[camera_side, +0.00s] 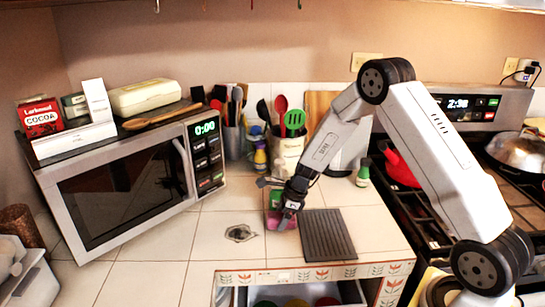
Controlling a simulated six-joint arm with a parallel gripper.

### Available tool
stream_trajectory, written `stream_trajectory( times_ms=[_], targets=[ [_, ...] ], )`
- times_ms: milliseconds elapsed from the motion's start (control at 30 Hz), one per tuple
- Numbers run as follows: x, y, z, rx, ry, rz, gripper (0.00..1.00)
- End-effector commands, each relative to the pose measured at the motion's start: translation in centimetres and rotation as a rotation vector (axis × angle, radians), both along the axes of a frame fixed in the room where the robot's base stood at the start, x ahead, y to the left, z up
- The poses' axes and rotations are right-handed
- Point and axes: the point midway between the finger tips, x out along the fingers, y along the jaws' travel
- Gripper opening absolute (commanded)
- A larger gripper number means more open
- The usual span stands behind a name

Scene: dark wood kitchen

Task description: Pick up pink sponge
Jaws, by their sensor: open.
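The pink sponge (274,221) lies on the tiled counter near its front edge, left of a dark ridged mat. My gripper (286,215) is pointed down at the sponge's right side and covers part of it. The gripper is open. I cannot tell from this view whether its fingers touch the sponge or straddle it. A green thing (275,199) shows just behind the sponge, partly hidden by the gripper.
The dark ridged mat (328,235) lies close on the right. A metal drain-like disc (240,233) is on the left. Utensil holders (288,148) and a green bottle (363,174) stand behind. The microwave (125,185) fills the left. An open drawer (345,293) is below the counter edge.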

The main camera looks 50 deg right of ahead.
Motion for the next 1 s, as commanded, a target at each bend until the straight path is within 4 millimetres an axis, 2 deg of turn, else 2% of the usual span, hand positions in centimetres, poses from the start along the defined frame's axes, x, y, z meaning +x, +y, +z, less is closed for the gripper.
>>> stream_trajectory(
  times_ms=[333,367,500,600,1000],
  targets=[
    [0.00,0.00,0.04,0.000,0.000,0.000,0.90],
    [0.00,0.00,0.04,0.000,0.000,0.000,0.87],
    [0.00,0.00,0.04,0.000,0.000,0.000,0.42],
    [-0.01,-0.01,0.05,0.000,0.000,0.000,0.16],
    [0.04,-0.01,0.60,0.000,-0.001,0.001,0.16]
  ],
)
